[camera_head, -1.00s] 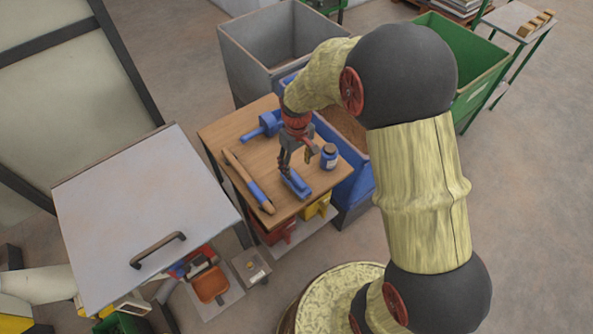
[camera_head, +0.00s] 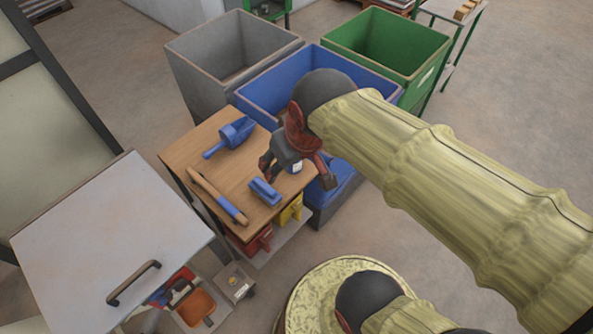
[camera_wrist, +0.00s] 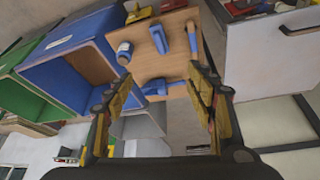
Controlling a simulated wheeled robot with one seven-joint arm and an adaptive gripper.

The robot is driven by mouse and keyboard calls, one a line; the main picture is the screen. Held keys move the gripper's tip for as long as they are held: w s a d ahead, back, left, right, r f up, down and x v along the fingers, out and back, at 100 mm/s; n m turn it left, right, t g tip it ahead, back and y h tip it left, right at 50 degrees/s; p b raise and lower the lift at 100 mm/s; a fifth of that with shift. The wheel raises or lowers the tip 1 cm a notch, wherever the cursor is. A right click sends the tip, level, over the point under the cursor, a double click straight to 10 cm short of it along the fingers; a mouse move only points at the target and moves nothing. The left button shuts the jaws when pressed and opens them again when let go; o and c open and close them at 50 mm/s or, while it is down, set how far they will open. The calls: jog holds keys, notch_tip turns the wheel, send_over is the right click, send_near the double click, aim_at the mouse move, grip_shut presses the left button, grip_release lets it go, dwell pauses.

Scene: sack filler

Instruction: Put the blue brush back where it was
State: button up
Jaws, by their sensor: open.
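The blue brush (camera_head: 265,192) lies on the wooden top of the small table (camera_head: 200,150), near its front edge. It also shows in the wrist view (camera_wrist: 165,38), on the far part of the tabletop. My gripper (camera_head: 297,175) is open and empty, above the right side of the table and apart from the brush. In the wrist view its two fingers (camera_wrist: 160,78) are spread, with nothing between them. The brush's underside is hidden.
A blue scoop (camera_head: 234,134) and a long wooden-and-blue tool (camera_head: 218,196) lie on the same table. A blue bottle (camera_wrist: 124,52) is partly hidden behind my gripper in the head view. Grey (camera_head: 190,75), blue (camera_head: 262,98) and green (camera_head: 405,50) bins stand behind.

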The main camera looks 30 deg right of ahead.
jog(key=shift+m+t, duration=0.3)
jog(key=shift+t, duration=0.1)
jog(key=s, duration=0.2)
jog(key=s+r, duration=0.1)
jog(key=s, duration=0.1)
jog(key=shift+s, duration=0.1)
notch_tip(320, 180, down, 2)
jog(key=shift+f+b, duration=0.15)
jog(key=shift+b, duration=1.05)
jog(key=shift+c, duration=0.8)
